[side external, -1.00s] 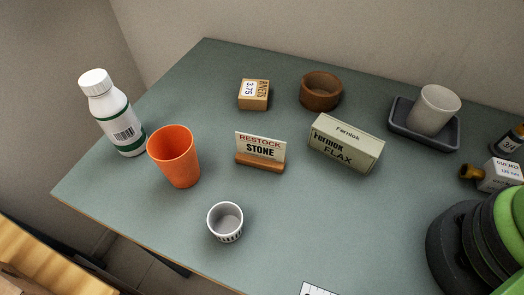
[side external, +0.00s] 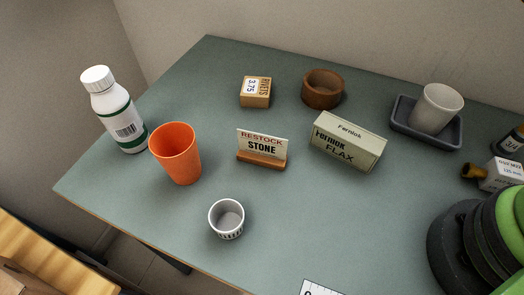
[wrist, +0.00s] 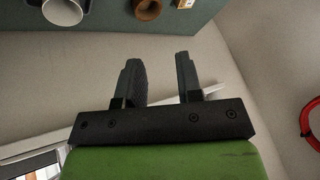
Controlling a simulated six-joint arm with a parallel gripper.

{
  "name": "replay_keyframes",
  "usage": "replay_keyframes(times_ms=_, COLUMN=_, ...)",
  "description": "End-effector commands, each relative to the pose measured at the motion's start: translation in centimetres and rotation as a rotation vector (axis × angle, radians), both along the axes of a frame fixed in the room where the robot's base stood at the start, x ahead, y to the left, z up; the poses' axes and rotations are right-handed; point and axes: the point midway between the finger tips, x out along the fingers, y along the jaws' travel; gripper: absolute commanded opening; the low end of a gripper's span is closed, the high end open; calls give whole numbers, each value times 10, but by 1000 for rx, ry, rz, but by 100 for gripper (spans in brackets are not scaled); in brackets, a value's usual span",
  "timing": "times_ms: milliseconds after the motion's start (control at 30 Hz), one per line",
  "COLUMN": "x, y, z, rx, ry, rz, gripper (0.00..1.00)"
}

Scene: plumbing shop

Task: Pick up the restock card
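The restock card (side external: 263,143) is a cream card printed "RESTOCK STONE". It stands upright in a small wooden holder (side external: 262,159) near the middle of the table in the side external view. My gripper (wrist: 159,72) shows in the wrist view with its two dark fingers apart and nothing between them. In that view it points toward the wall and table edge, away from the card, which is out of the wrist view. In the side external view the fingers are not visible.
On the green table (side external: 150,215), an orange cup (side external: 176,154) and white bottle (side external: 116,112) stand left of the card. A Fernox Flax box (side external: 347,142) is close on its right. A small grey cup (side external: 227,219) is in front, a rivets box (side external: 255,92) behind.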

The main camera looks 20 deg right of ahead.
Motion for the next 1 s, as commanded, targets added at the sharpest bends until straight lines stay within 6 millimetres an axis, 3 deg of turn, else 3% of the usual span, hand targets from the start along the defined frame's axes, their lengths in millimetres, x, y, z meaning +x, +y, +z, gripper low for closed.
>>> replay_keyframes(times_ms=100, x=36, y=21, z=-4, rx=-66, ry=70, rz=154, gripper=33)
replay_keyframes(times_ms=267, x=79, y=58, z=-25, rx=-158, ry=148, rz=361, gripper=33)
replay_keyframes(times_ms=500, x=123, y=126, z=-89, rx=-296, ry=253, rz=677, gripper=33)
replay_keyframes(times_ms=733, x=132, y=181, z=-163, rx=-408, ry=327, rz=927, gripper=33)
replay_keyframes(times_ms=1000, x=128, y=199, z=-204, rx=-453, ry=357, rz=1025, gripper=33)
